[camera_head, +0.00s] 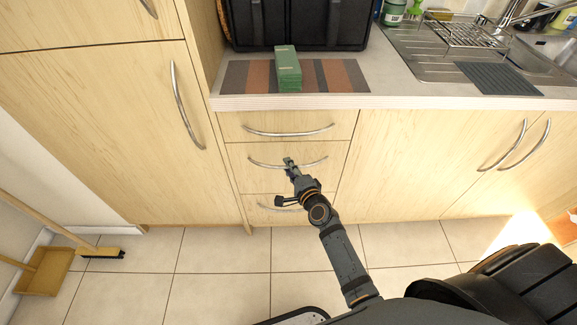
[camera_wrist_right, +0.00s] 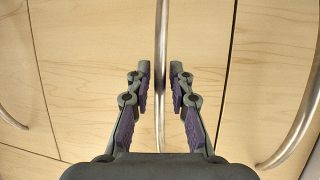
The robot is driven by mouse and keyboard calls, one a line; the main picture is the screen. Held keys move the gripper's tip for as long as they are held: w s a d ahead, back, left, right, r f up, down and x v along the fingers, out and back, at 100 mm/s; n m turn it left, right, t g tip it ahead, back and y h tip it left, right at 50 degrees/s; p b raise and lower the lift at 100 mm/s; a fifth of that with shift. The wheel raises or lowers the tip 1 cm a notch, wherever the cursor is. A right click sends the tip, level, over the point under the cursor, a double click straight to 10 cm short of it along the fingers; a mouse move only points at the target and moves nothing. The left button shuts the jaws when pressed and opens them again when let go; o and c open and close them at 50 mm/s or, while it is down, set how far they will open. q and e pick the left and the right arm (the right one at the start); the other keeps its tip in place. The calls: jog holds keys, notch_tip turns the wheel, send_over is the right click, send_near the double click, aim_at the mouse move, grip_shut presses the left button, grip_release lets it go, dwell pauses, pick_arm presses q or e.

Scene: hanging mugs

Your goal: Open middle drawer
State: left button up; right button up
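The middle drawer (camera_head: 250,181) has a light wood front flush with the drawers above and below. It looks shut. Its curved metal handle (camera_head: 318,162) runs across the front in the head view. My right gripper (camera_head: 290,164) is at the middle of this handle. In the right wrist view the handle (camera_wrist_right: 162,30) runs upright between the two fingers of my right gripper (camera_wrist_right: 160,76). The fingers are open, one on each side of the handle, with small gaps still visible. My left gripper is in neither view.
The top drawer (camera_head: 240,121) and bottom drawer (camera_head: 262,215) have similar handles and look shut. A tall cabinet door (camera_head: 110,130) stands left. The counter above carries a striped mat (camera_head: 335,77) and a green box (camera_head: 288,70). A broom (camera_head: 100,252) lies at lower left.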

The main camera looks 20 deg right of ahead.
jog(key=shift+w, duration=0.35)
grip_shut()
jog(key=shift+a+f, duration=0.1)
